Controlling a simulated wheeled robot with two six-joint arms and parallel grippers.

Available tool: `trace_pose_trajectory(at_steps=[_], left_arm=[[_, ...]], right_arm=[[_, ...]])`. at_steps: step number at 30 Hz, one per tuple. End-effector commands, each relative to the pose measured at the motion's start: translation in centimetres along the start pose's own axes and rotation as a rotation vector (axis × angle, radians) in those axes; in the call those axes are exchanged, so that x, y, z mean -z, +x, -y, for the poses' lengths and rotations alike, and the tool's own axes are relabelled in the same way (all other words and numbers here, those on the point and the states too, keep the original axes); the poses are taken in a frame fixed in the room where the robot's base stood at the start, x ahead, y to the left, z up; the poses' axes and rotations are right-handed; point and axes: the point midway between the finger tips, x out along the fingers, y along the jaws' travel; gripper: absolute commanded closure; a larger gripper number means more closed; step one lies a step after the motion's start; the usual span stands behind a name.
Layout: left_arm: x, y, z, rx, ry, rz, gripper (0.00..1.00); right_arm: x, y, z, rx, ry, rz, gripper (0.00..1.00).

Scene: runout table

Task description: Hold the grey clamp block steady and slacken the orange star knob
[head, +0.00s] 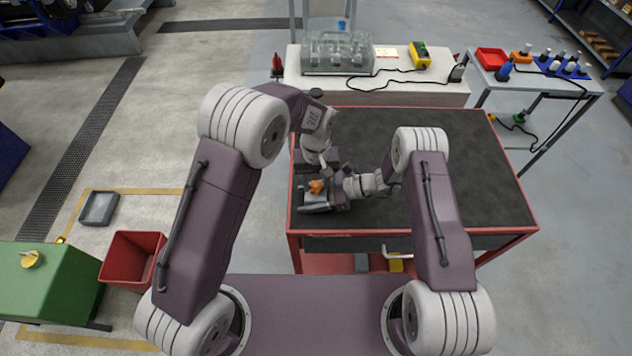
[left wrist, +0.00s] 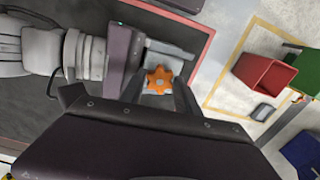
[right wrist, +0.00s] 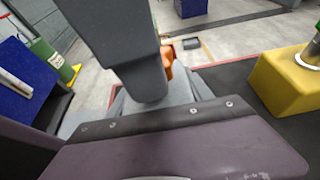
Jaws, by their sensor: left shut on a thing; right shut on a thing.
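The grey clamp block (head: 315,207) sits near the left front corner of the dark-topped table, with the orange star knob (head: 316,186) on its top. My left gripper (head: 321,176) comes down from behind and is shut on the knob. In the left wrist view its fingers lie on either side of the knob (left wrist: 158,80). My right gripper (head: 337,190) reaches in from the right and is shut on the block. In the right wrist view a grey finger hides most of the knob (right wrist: 167,62), and the grip on the block is partly hidden.
A white bench (head: 430,92) with a clear case (head: 338,52) stands behind. A red bin (head: 132,258) and a green cabinet (head: 50,290) stand at left. A yellow object (right wrist: 295,78) shows in the right wrist view.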

Motion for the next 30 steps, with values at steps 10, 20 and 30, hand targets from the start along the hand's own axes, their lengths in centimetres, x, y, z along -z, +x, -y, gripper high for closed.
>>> trace_pose_trajectory(at_steps=[10, 20, 30], left_arm=[[0.1, -0.1, 0.0, -0.001, -0.001, -0.004, 1.0], [0.1, -0.1, 0.0, 0.0, -0.001, -0.002, 0.52], [0.2, -6.3, -0.1, -0.004, -0.001, -0.008, 0.52]], right_arm=[[0.1, 0.0, -0.1, -0.001, 0.001, -0.002, 1.0], [0.1, 0.0, -0.1, -0.001, 0.001, -0.001, 1.0], [0.1, 0.0, -0.1, -0.001, 0.001, -0.001, 1.0]])
